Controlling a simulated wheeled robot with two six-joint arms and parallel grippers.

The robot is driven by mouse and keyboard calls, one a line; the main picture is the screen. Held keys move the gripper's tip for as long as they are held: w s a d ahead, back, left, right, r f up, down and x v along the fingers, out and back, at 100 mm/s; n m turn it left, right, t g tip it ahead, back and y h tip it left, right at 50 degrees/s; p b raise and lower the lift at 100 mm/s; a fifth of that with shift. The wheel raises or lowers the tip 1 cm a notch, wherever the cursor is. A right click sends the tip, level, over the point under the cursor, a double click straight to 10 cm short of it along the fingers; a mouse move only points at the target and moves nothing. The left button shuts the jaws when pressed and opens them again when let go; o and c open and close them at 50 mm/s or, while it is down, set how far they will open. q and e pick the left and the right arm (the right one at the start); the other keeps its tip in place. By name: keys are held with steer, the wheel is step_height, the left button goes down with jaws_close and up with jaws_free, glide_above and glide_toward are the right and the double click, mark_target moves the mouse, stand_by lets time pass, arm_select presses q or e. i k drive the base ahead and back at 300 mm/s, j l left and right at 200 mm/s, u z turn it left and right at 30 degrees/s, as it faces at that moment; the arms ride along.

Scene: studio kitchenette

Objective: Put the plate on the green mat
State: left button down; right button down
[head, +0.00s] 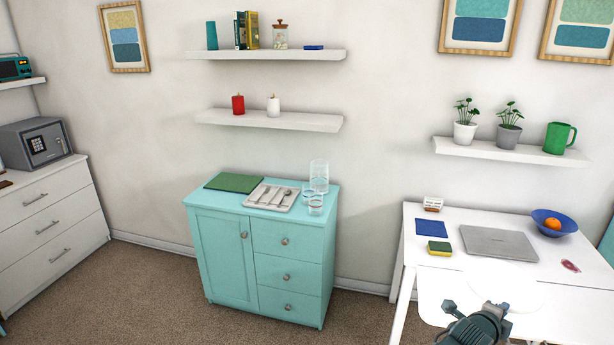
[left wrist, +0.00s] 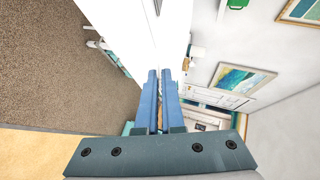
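The plate (head: 505,284) seems to be a pale, round white shape on the white desk, hard to tell from the desktop. The green mat (head: 233,182) lies flat on top of the turquoise cabinet, at its back left. My right gripper (head: 470,307) is at the bottom right of the head view, in front of the plate, with its fingers apart and nothing visible between them. My left gripper (left wrist: 160,75) shows only in the left wrist view. Its blue fingers lie nearly together with a thin gap and nothing held. Neither plate nor mat is seen there.
On the cabinet (head: 213,224), a cutlery tray (head: 259,204) and clear glasses (head: 318,177) stand right of the mat. The desk holds a laptop (head: 498,243), a blue bowl (head: 552,229) with an orange, a blue pad (head: 430,229) and a sponge (head: 440,248). Carpet separates cabinet and desk.

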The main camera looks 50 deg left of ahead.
mark_target(237, 185)
steer(key=j, duration=0.65)
steer(key=j+u, duration=0.15)
steer(key=j, duration=1.1)
steer(key=i+j+u, duration=0.15)
steer(key=j, duration=1.1)
steer(key=i+j+u, duration=0.1)
steer(key=j, duration=0.5)
steer(key=i+j+u, duration=0.1)
steer(key=j, duration=0.55)
steer(key=i+j, duration=0.1)
steer(key=j, duration=0.5)
steer(key=u, duration=0.05)
